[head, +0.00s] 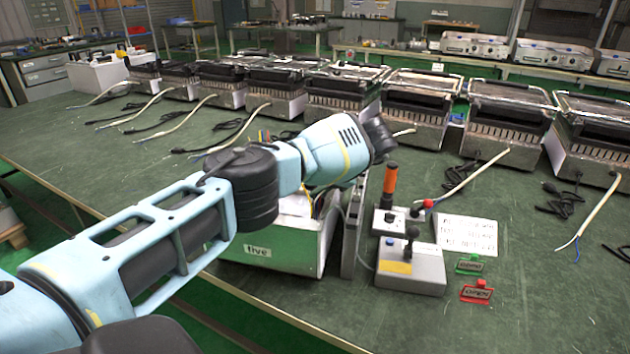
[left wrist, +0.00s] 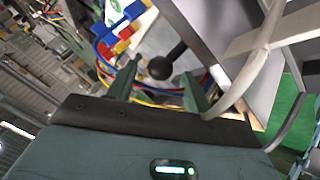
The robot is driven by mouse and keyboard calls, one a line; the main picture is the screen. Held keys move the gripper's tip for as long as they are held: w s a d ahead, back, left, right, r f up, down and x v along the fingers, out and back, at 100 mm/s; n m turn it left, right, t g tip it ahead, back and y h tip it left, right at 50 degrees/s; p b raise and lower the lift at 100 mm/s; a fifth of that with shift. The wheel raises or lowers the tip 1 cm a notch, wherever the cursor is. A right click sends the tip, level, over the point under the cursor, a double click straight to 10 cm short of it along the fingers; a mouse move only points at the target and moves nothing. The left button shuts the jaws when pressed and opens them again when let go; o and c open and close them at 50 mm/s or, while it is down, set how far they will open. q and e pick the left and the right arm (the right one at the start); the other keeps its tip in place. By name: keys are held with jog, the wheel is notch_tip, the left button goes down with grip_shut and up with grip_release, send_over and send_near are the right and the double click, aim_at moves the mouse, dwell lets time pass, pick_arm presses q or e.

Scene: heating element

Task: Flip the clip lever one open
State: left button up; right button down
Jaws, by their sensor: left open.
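In the left wrist view a black ball-ended lever (left wrist: 165,66) lies just beyond and between the fingertips of my left gripper (left wrist: 160,86). The gripper is open, and I cannot tell whether it touches the lever. Red, blue and yellow clip parts (left wrist: 122,30) and coloured wires sit next to the lever. My right gripper is not in view.
A thick pale cable (left wrist: 245,85) runs beside the right finger. Right of the box stand an orange-handled lever (head: 390,180), a grey control box (head: 412,272), a paper sign (head: 467,234) and green and red tags.

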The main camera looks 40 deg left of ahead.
pick_arm(q)
jog(key=v, duration=0.5)
jog(key=shift+d+r, duration=0.15)
jog(key=shift+w+d+r, duration=0.15)
jog(key=shift+d+r, duration=0.35)
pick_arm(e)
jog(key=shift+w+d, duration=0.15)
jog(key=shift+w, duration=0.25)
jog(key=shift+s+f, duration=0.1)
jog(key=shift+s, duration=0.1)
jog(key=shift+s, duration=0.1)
